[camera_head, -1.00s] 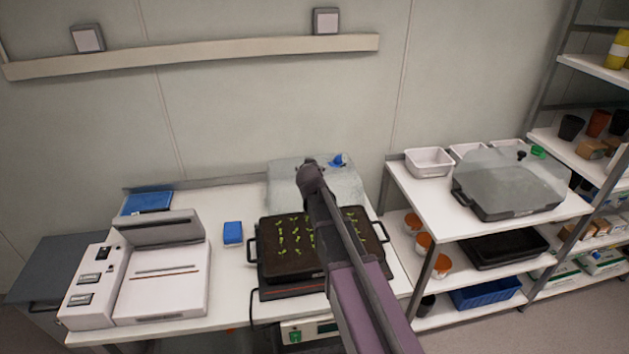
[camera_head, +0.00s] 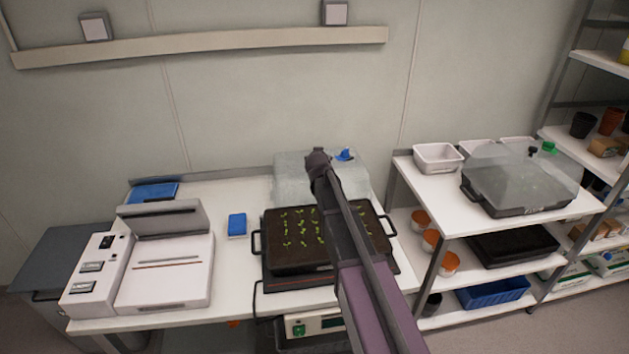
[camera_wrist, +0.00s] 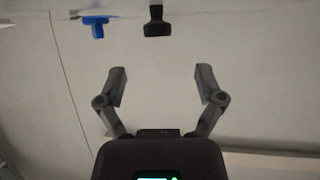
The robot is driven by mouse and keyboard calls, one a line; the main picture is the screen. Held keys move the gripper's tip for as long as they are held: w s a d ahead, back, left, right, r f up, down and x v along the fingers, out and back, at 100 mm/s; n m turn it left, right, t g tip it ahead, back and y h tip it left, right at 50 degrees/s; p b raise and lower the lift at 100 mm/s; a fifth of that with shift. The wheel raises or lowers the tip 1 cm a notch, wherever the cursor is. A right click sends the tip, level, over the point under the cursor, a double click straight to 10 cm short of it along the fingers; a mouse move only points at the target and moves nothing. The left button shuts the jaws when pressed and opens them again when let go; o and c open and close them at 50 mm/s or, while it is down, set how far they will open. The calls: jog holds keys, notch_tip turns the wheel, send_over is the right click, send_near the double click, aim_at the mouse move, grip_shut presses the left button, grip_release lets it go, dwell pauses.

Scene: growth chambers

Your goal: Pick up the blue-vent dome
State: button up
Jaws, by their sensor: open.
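The blue-vent dome (camera_head: 292,188) is a clear, low cover at the back of the bench, behind the seedling tray (camera_head: 292,257). Its blue vent (camera_head: 345,154) shows at its back right in the head view. In the wrist view the blue vent (camera_wrist: 96,25) and a black knob (camera_wrist: 157,22) show near the top edge. My gripper (camera_wrist: 161,86) is open and empty in the wrist view, with the knob beyond the fingertips and roughly centred between them. In the head view my arm hides the fingers and part of the dome.
A white machine (camera_head: 165,265) and a blue box (camera_head: 237,224) stand left on the bench. At right, a shelf holds a clear dome with a green vent (camera_head: 548,147) on a black tray (camera_head: 520,208), plus white tubs (camera_head: 437,158). The wall is close behind the bench.

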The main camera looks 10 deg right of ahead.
jog(key=shift+w+d+f, duration=0.15)
jog(key=shift+w+f, duration=0.15)
jog(key=shift+w, duration=0.3)
jog(key=shift+s+f+b+x, duration=0.1)
jog(key=shift+f+b+x, duration=0.1)
jog(key=shift+b+x, duration=0.65)
jog(key=shift+s+f+b+x, duration=0.15)
jog(key=shift+b+x, duration=0.35)
jog(key=shift+x, duration=1.3)
jog(key=shift+r, duration=0.1)
grip_shut()
